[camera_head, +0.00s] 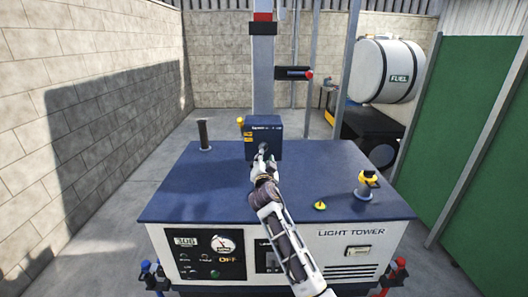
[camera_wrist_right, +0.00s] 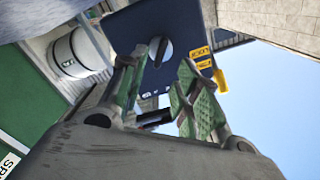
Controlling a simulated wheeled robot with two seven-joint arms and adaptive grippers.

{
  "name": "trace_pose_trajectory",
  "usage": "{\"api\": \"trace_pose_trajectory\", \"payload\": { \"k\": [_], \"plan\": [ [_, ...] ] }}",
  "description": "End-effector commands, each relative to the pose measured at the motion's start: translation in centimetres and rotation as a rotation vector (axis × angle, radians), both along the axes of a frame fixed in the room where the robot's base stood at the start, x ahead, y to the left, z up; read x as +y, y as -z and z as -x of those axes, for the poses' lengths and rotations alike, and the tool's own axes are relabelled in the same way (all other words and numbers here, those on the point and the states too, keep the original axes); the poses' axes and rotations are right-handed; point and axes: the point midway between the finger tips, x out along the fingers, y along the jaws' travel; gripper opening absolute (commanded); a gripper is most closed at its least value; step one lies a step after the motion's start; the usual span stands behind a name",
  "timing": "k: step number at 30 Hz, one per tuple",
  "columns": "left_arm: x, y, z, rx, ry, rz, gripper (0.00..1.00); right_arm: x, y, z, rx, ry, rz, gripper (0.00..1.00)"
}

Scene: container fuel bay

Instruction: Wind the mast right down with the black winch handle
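The grey mast (camera_head: 263,75) stands upright behind the dark blue winch box (camera_head: 276,133) on the light tower's deck; its top is out of frame. My right gripper (camera_head: 263,162) is at the front face of the winch box. In the right wrist view the winch box (camera_wrist_right: 185,28) has a round grey hub with a dark piece on it. My left gripper is not in view.
The blue deck (camera_head: 190,185) carries a dark post (camera_head: 204,135), a small yellow-green knob (camera_head: 320,206) and a yellow-and-black fitting (camera_head: 368,183). A white fuel tank (camera_head: 385,70) stands behind right; green panels (camera_head: 455,120) flank the right side.

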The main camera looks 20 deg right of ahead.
Motion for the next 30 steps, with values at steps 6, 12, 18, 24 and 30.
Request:
{"api": "trace_pose_trajectory", "payload": {
  "k": [6, 12, 18, 24, 30],
  "plan": [
    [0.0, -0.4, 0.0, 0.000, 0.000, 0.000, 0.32, -0.5, -0.2, -1.8, -0.001, 0.001, 0.000, 0.32],
    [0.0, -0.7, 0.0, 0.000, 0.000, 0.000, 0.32, -1.0, -0.1, -3.3, 0.000, 0.001, 0.001, 0.32],
    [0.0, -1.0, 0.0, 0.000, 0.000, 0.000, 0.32, -1.4, -0.1, -4.8, 0.000, 0.001, 0.000, 0.32],
    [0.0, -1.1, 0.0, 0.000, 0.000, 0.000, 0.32, -1.7, -0.1, -5.9, 0.000, 0.000, -0.001, 0.32],
    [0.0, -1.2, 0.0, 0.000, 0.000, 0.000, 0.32, -1.9, -0.1, -6.5, 0.000, 0.000, 0.000, 0.32]
  ]
}}
